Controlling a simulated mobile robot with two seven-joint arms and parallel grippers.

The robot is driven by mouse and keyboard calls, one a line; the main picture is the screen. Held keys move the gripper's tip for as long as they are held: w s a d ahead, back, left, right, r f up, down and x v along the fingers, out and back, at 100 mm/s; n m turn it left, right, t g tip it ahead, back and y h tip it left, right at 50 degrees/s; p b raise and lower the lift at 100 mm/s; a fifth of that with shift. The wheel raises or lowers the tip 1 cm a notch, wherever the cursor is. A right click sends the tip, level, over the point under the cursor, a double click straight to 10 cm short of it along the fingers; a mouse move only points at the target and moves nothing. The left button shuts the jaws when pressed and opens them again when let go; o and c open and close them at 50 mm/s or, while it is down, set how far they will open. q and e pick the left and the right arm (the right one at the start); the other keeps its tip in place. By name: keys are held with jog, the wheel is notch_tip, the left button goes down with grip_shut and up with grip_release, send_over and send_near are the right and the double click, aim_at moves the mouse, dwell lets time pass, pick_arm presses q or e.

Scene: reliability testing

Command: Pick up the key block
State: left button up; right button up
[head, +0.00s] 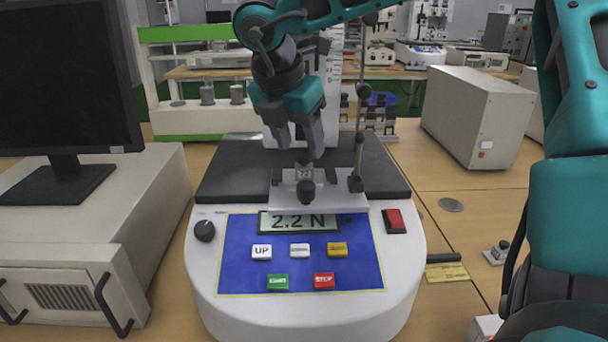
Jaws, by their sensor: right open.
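The force tester (212,268) stands in the middle of the table, its display reading 2.2 N. On its metal stage (338,197) is a small grey block (304,172) with a dark round knob in front of it; I take it for the key block, but cannot be sure. My right gripper (301,153) points down just above and behind this block, its two fingers apart. The fingers partly overlap the view of the block's top, and I cannot tell whether they touch it. My left gripper is out of view.
A monitor (62,75) on a beige cabinet (80,225) stands at the left. A grey box (475,115) stands back right. A small metal piece with a knob (497,252) and a yellow card (447,272) lie right of the tester. A thin post (359,150) rises beside the stage.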

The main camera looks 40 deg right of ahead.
aim_at(304, 157)
jog(key=x, duration=0.5)
jog(key=shift+w, duration=0.1)
jog(key=shift+c, duration=0.5)
jog(key=c, duration=0.8)
